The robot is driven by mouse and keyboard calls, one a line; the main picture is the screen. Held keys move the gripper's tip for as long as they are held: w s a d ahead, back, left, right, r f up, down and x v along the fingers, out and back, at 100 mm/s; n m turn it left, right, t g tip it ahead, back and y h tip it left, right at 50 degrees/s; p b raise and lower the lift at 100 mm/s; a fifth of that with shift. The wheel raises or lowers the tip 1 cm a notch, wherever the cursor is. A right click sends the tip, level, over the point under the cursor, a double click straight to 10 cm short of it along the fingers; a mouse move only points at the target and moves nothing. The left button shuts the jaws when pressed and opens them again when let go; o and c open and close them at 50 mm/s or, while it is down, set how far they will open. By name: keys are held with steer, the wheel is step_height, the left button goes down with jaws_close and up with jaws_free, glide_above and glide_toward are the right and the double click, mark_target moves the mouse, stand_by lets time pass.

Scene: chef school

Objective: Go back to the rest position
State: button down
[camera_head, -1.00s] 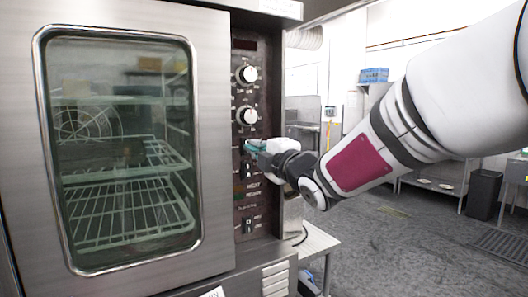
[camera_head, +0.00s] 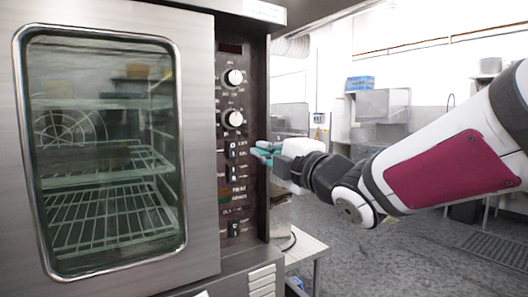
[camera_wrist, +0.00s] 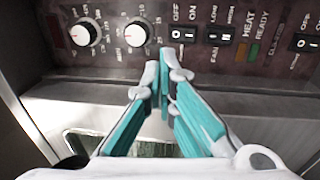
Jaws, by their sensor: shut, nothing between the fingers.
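My gripper (camera_head: 262,153) is in front of the oven's dark control panel (camera_head: 232,185), at the height of the upper rocker switches. Its teal fingers are together and hold nothing, as the wrist view (camera_wrist: 163,75) also shows. The fingertips appear a little apart from the panel. The panel has two white knobs, the upper knob (camera_head: 233,77) and the lower knob (camera_head: 233,119), with rocker switches below them. In the wrist view the ON/OFF switch (camera_wrist: 183,34) and the fan switch (camera_wrist: 219,36) lie beyond the fingertips.
The steel oven door (camera_head: 100,150) with its glass window is closed at left. A small steel table (camera_head: 305,246) stands beside the oven. Grey floor (camera_head: 400,260) is open to the right. Steel counters and a blue crate (camera_head: 360,83) are at the back right.

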steer(key=shift+s+d, duration=0.15)
steer(key=shift+s, duration=0.05)
steer(key=s+d+f+m+g+h, duration=0.2)
steer(key=s+d+f+m+h, duration=0.4)
steer(key=d, duration=0.3)
steer(key=s+d+f+m+g+h, duration=0.25)
steer(key=d+f+m+h, duration=0.2)
steer(key=d+m, duration=0.4)
steer(key=s+d+f+m+g, duration=0.1)
steer(key=s+f+m+g, duration=0.2)
steer(key=s, duration=0.8)
steer(key=s+d+f+m+g, duration=0.1)
steer(key=s+f+m+g, duration=0.3)
steer(key=s+f+m, duration=0.3)
steer(key=s+f, duration=0.2)
steer(key=s, duration=0.2)
steer(key=shift+s+d, duration=0.2)
steer(key=shift+d, duration=0.15)
